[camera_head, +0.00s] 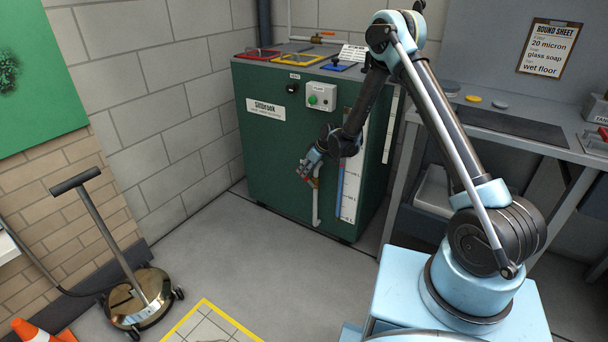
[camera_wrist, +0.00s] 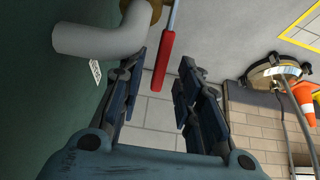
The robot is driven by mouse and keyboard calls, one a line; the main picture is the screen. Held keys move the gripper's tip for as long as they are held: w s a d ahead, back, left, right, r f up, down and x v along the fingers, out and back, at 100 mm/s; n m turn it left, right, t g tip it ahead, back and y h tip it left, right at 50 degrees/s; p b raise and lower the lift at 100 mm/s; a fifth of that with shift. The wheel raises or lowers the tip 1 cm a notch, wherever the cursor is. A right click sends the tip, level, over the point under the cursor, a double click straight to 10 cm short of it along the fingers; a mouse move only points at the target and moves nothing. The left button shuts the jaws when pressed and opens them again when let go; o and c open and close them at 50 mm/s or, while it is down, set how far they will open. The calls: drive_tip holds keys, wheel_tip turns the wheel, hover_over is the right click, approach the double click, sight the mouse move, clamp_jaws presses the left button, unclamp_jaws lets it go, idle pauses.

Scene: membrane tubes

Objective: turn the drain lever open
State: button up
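The drain lever has a red grip (camera_wrist: 164,62) on a thin grey metal stem. In the wrist view its grip points down between the fingers of my gripper (camera_wrist: 162,72), which is open. Gaps show on both sides of the grip. The stem runs up to a brass valve (camera_wrist: 155,10), partly cut off by the top edge. A pale drain pipe elbow (camera_wrist: 100,38) sits left of it. In the head view my gripper (camera_head: 309,170) is low at the green tank's front, and a bit of red lever (camera_head: 315,183) shows there, mostly hidden.
The green tank (camera_head: 270,155) stands against the block wall. The drain pipe (camera_head: 316,210) hangs down its front, beside a blue level gauge (camera_head: 347,190). A floor scrubber (camera_head: 140,295) and an orange cone (camera_head: 38,332) are at left. The floor between is clear.

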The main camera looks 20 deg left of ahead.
drive_tip(key=v, duration=0.8)
drive_tip(key=shift+w+d, duration=0.1)
drive_tip(key=shift+c, duration=0.3)
